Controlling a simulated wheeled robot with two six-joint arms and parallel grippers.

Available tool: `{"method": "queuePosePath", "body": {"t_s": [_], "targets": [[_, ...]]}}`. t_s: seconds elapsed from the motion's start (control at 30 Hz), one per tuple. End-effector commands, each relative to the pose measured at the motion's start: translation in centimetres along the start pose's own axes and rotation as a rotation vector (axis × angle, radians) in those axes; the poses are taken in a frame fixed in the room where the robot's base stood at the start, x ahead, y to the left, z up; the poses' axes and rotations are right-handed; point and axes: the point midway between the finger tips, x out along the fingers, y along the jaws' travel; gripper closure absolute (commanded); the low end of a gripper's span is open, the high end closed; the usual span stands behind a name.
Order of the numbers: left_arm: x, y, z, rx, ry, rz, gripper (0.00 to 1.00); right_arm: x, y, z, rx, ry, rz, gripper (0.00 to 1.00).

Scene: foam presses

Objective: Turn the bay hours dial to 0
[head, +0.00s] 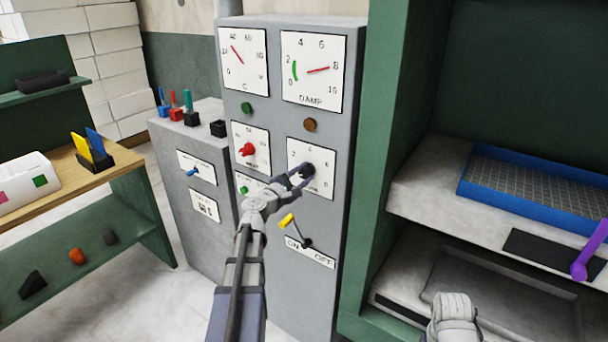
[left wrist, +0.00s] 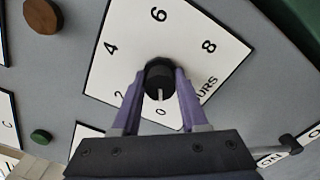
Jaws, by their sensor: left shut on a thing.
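The bay hours dial is a black round knob (left wrist: 159,77) on a white plate (left wrist: 125,45) with numbers around it, marked HOURS. In the left wrist view its white pointer line points at the 0. In the head view the dial plate (head: 322,157) is low on the right of the grey cabinet, and the knob is mostly hidden. My left gripper (head: 302,174) is shut on the knob, with its purple fingers on either side of it; it also shows in the left wrist view (left wrist: 160,84). My right gripper's fingers are not in view.
A yellow-handled ON/OFF lever (head: 287,220) sits just below the dial. A red knob (head: 247,149) is on the plate to the left, and two gauges (head: 315,70) are above. A green rack (head: 390,120) with a blue tray (head: 470,190) stands close on the right.

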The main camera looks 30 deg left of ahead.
Motion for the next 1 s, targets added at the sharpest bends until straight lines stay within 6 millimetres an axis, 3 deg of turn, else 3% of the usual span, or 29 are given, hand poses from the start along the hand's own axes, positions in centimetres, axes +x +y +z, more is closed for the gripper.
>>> {"method": "queuePosePath", "body": {"t_s": [0.4,0.43,0.67,1.0], "targets": [[-0.07,-0.07,-0.01,-0.006,0.001,-0.001,1.0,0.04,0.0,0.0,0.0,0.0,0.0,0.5],[-0.07,-0.07,-0.01,-0.006,0.001,-0.001,0.55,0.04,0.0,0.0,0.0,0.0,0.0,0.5],[-0.05,-0.04,0.0,-0.006,0.0,-0.001,0.29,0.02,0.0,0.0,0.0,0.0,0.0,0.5],[-0.7,-0.04,0.02,-0.005,0.001,0.0,0.28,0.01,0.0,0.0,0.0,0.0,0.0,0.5]]}}
